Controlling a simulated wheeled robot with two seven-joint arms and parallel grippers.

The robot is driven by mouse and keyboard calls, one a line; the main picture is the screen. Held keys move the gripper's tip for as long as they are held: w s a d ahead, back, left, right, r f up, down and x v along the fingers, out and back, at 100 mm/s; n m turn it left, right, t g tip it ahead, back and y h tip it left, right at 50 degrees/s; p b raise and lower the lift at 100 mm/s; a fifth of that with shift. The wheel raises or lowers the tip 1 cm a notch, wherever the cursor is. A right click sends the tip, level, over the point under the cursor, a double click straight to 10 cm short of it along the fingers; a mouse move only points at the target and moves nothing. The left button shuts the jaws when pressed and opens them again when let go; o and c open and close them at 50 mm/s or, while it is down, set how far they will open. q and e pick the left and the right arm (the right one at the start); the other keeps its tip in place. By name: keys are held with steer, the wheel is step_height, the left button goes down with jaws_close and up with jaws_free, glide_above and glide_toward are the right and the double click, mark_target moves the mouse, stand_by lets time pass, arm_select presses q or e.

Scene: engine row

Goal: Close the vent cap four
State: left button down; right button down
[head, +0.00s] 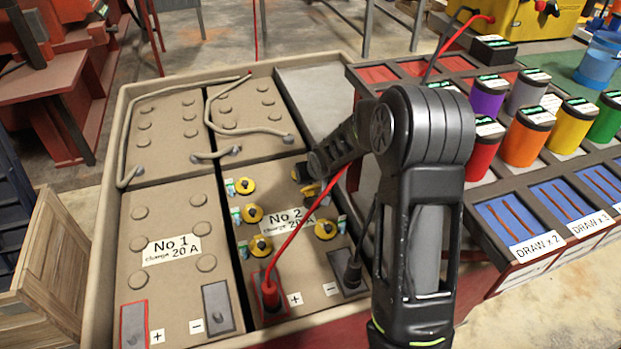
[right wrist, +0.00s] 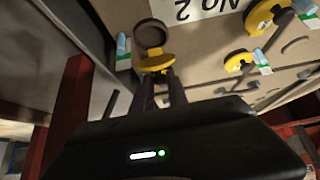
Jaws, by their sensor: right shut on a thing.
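Battery No 2 (head: 330,265) carries yellow vent caps (head: 260,245), with small green-and-white tags beside them. My right gripper (right wrist: 160,85) is shut on the yellow part of one vent cap (right wrist: 157,62) near the far right of the battery. In the right wrist view a dark round disc (right wrist: 152,35) with a brown rim adjoins this yellow part and looks tilted up from it. In the head view this cap (head: 309,191) is partly hidden by my wrist. Two other yellow caps (right wrist: 240,60) show to its right in the wrist view. My left gripper is not in view.
A red cable (head: 308,215) runs up from the plus terminal, close to the cap and my right arm. A black clamp (head: 352,272) is on the minus terminal. Battery No 1 (head: 165,215) is on the left. Coloured cans (head: 527,138) stand right of my arm.

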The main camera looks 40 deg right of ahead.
steer(key=c, duration=1.3)
jaws_free()
steer(key=shift+r, duration=0.1)
steer(key=p+v, duration=0.2)
steer(key=v, duration=0.5)
steer(key=shift+s+r+p, duration=0.2)
steer(key=shift+r+p, duration=0.05)
steer(key=shift+p, duration=0.05)
